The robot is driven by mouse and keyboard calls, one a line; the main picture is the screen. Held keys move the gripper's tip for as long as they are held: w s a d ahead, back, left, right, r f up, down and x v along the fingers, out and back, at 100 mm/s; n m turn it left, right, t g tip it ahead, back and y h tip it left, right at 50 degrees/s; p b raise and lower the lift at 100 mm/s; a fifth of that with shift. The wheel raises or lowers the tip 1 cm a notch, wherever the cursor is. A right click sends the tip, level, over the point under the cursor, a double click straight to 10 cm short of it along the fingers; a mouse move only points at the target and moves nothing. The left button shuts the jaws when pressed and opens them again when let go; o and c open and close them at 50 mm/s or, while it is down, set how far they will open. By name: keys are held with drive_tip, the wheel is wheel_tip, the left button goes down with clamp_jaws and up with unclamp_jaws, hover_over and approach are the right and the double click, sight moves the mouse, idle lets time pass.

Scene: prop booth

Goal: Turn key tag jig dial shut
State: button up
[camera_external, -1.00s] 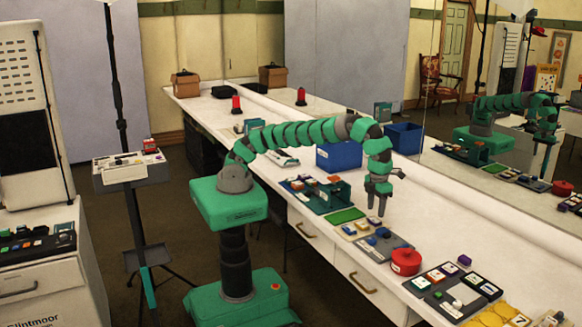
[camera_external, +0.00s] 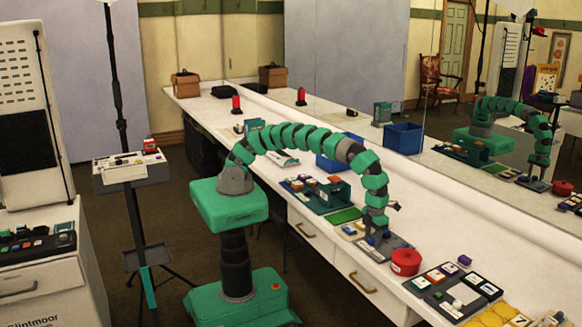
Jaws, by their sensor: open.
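My gripper (camera_external: 377,238) points down, open, low over a grey plate (camera_external: 392,249) on the white table. The plate's dark blue parts are mostly hidden behind the fingers. I cannot tell whether a finger touches them. The jig dial cannot be made out for certain, nor its setting. A dark green jig (camera_external: 322,197) with small orange and white pieces on it stands to the left of my gripper, beyond a bright green mat (camera_external: 345,216).
A red round pot (camera_external: 405,262) stands close on the right of my gripper. Farther right are a grey tray (camera_external: 437,298) and yellow blocks (camera_external: 488,313). A blue bin (camera_external: 336,163) stands behind the arm. A mirror lines the table's back.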

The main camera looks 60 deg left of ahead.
drive_tip(key=shift+f, duration=0.1)
drive_tip(key=c, duration=1)
drive_tip(key=shift+o, duration=0.2)
drive_tip(key=shift+n, duration=0.4)
drive_tip(key=n+p, duration=0.2)
drive_tip(key=n, duration=0.2)
drive_tip(key=n+p, duration=0.1)
drive_tip(key=n, duration=0.4)
drive_tip(key=n+p, duration=0.1)
drive_tip(key=n, duration=0.8)
drive_tip(key=shift+n, duration=0.3)
